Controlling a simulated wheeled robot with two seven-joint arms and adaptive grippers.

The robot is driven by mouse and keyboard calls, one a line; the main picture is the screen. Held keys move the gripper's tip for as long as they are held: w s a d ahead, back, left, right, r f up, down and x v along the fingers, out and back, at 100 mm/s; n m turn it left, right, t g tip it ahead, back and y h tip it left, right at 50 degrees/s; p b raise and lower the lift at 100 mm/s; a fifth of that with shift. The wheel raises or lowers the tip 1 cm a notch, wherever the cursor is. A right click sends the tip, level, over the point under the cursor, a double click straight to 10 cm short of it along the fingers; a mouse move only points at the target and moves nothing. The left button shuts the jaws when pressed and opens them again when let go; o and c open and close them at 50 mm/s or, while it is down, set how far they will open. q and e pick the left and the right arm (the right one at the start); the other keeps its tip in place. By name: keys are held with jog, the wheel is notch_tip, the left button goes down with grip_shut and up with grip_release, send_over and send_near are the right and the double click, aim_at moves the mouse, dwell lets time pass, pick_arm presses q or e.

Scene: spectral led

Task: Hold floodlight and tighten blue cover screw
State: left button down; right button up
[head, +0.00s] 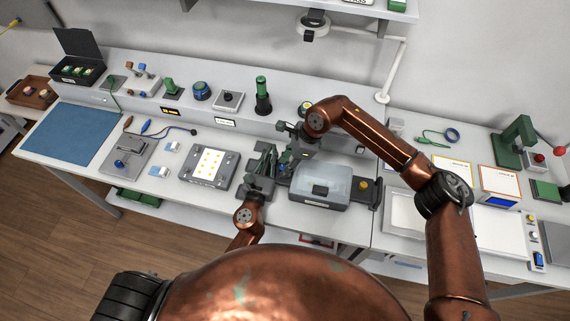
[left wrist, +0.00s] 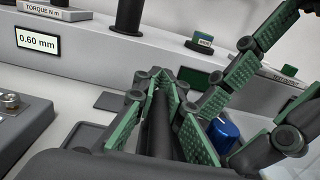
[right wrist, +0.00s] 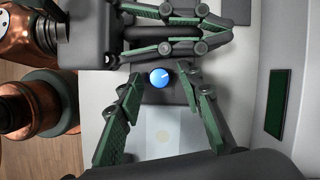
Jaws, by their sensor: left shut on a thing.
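The floodlight is a dark housing (right wrist: 160,96) with a round blue cover screw (right wrist: 160,77) on it. The screw also shows in the left wrist view (left wrist: 223,132), partly behind a green finger pad. My left gripper (head: 267,151) is shut on the floodlight; its green-padded fingers (right wrist: 182,33) lie close together just beside the screw. My right gripper (head: 283,163) comes in from the other side. Its fingers (right wrist: 162,82) are open, one on each side of the blue screw, with a visible gap to it.
A clear-lidded box (head: 321,183) stands just right of the grippers. A grey panel with a lit white face (head: 209,166) stands to the left. The blue mat (head: 72,134) is clear.

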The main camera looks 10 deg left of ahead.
grip_shut()
jog(key=shift+s+m+t, duration=0.1)
jog(key=shift+m+t, duration=0.8)
jog(key=shift+m, duration=1.4)
jog(key=shift+o, duration=0.7)
grip_release()
jog(key=v, duration=1.2)
